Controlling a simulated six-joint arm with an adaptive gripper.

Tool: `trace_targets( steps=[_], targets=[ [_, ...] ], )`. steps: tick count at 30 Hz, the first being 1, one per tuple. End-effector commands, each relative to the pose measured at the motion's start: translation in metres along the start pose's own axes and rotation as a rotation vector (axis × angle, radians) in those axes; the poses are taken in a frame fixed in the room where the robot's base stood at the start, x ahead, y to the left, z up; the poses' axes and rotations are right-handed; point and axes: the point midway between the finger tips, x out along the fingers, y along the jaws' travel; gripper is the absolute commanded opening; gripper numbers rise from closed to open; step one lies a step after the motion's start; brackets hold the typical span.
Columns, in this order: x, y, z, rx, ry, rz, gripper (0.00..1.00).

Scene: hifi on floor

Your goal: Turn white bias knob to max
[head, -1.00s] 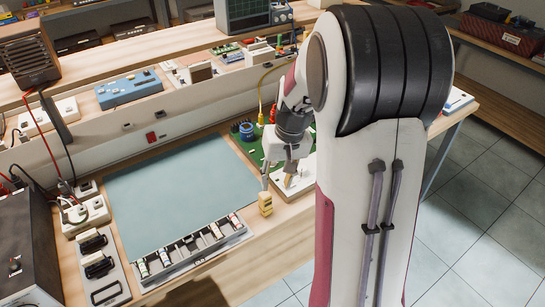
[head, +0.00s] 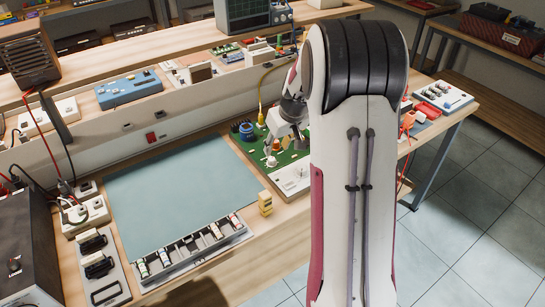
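A small white knob (head: 272,161) stands on the green circuit board (head: 291,156); its markings are too small to read, so I cannot tell whether it is the bias knob or how it is turned. My gripper (head: 282,140) points down over the board, just behind this knob in the picture. Its fingers look apart, with a small orange-tan part (head: 276,146) showing between them. I see no contact with the white knob. My arm hides the right part of the board.
A white panel (head: 293,177) lies in front of the board and a yellow block (head: 265,203) stands to its left. A blue-green mat (head: 185,190) leaves clear room further left.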

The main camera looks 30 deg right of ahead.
Motion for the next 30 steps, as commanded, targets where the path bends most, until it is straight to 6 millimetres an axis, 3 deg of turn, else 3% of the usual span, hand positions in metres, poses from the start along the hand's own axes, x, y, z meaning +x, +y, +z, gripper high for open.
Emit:
trace_targets(
  steps=[14,30],
  targets=[
    [0.010,0.000,0.000,0.001,-0.001,-0.001,0.33],
    [0.062,-0.001,0.001,0.001,-0.003,-0.001,0.33]
  ],
)
